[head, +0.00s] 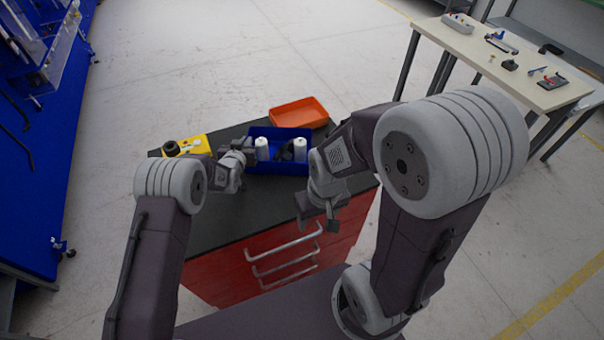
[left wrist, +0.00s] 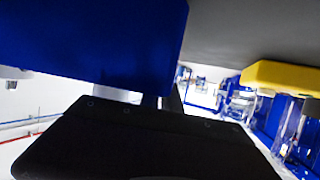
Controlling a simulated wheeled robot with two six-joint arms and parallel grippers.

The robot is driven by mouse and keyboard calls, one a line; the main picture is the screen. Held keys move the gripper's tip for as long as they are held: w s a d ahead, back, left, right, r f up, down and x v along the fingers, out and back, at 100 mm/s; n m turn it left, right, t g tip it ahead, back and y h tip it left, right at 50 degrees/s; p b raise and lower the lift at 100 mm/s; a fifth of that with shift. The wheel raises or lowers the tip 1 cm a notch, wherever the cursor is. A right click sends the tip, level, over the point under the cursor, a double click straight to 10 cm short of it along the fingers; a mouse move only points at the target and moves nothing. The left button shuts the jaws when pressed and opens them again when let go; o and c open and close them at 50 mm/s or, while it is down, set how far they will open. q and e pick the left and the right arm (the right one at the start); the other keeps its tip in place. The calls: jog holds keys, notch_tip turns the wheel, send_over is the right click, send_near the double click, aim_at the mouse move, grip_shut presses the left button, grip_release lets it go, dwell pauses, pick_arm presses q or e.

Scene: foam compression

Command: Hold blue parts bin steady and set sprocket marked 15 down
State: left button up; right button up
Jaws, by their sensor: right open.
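The blue parts bin (head: 256,169) stands on the dark top of a red cabinet. Two white cylinders (head: 262,149) and a dark piece (head: 286,153) are in it. My left gripper (head: 244,155) is at the bin's left end. In the left wrist view the bin's blue wall (left wrist: 90,45) fills the upper left, right against the black jaw (left wrist: 140,145); the jaw appears closed on the wall. My right gripper (head: 320,218) is open and empty, in front of the bin near the cabinet's edge. I cannot make out a mark 15 or pick out the sprocket.
A yellow bin (head: 197,147) with a dark round piece (head: 171,148) and a white item stands left of the blue bin. An orange tray (head: 298,112) lies behind it. The dark cabinet top (head: 215,215) is clear in front. A table (head: 500,58) stands at the upper right.

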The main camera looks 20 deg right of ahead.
pick_arm(q)
jog(key=o, duration=0.3)
jog(key=shift+s, duration=0.1)
jog(key=v, duration=1.2)
jog(key=w+a+r+n+t+y, duration=0.1)
jog(key=w+a+r+n+y, duration=0.2)
jog(key=a+r, duration=1)
jog(key=s+a+f+n+g+y, duration=0.2)
jog(key=s+a+f+g, duration=0.25)
jog(key=s+a, duration=0.5)
jog(key=s+f+g, duration=0.2)
jog(key=s, duration=0.4)
jog(key=s+f+g, duration=0.3)
jog(key=s, duration=0.4)
jog(key=s+f+g, duration=0.2)
jog(key=s+f, duration=0.1)
jog(key=s, duration=0.3)
jog(key=shift+s+d+f+g+y, duration=0.25)
jog(key=shift+s+d+g+y, duration=0.05)
jog(key=shift+s+d+g, duration=0.1)
